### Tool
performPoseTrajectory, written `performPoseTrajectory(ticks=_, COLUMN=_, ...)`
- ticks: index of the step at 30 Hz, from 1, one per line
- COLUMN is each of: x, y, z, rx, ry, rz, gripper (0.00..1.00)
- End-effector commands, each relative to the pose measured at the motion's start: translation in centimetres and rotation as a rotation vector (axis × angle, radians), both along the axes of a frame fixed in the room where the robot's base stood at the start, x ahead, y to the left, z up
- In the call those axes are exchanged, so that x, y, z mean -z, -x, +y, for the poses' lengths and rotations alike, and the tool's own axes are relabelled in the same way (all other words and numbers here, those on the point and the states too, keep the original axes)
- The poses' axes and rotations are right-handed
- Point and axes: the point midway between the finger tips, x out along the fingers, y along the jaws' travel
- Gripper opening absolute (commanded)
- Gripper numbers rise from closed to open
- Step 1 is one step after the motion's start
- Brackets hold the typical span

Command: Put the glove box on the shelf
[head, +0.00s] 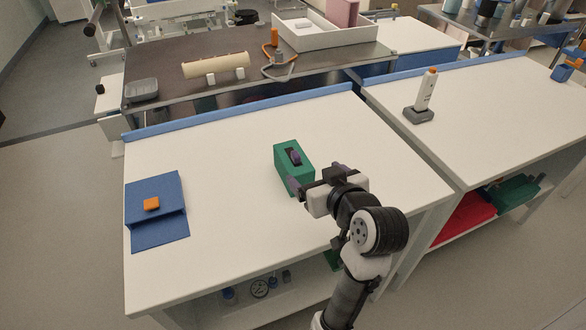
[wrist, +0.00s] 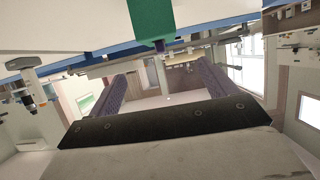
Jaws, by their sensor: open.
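The green glove box (head: 289,174), with a dark oval opening and something purple in it, stands on the white table (head: 220,140). My gripper (head: 318,181) is at its near right side, with the fingers spread and nothing seen between them. In the wrist view the green box (wrist: 150,18) shows at the top edge, beyond the open fingers (wrist: 160,80). A low shelf (head: 285,308) under the white table is partly visible; another shelf (head: 452,238) is under the right table. I cannot tell which one the task names.
A blue folded stand (head: 160,222) with an orange block (head: 151,204) is at the table's left. A white handheld device (head: 425,92) stands in a grey base on the right table. Bottles and a gauge (head: 259,289) occupy the lower shelf. The table around the box is clear.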

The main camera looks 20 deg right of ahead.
Motion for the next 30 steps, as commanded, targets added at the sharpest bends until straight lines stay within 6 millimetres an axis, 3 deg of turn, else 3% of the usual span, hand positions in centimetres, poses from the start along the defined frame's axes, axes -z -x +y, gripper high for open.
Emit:
performPoseTrajectory(ticks=6, x=1.6, y=-2.3, z=0.2, rx=-0.005, ry=0.003, rz=-0.003, gripper=0.84)
performPoseTrajectory(ticks=13, x=2.5, y=-6.4, z=0.4, rx=-0.004, ry=-0.002, rz=-0.001, gripper=0.84)
performPoseTrajectory(ticks=20, x=3.1, y=-7.9, z=0.4, rx=-0.002, ry=-0.001, rz=0.000, gripper=0.84)
performPoseTrajectory(ticks=30, x=4.7, y=-12.1, z=0.5, rx=-0.002, ry=0.000, rz=-0.001, gripper=0.84)
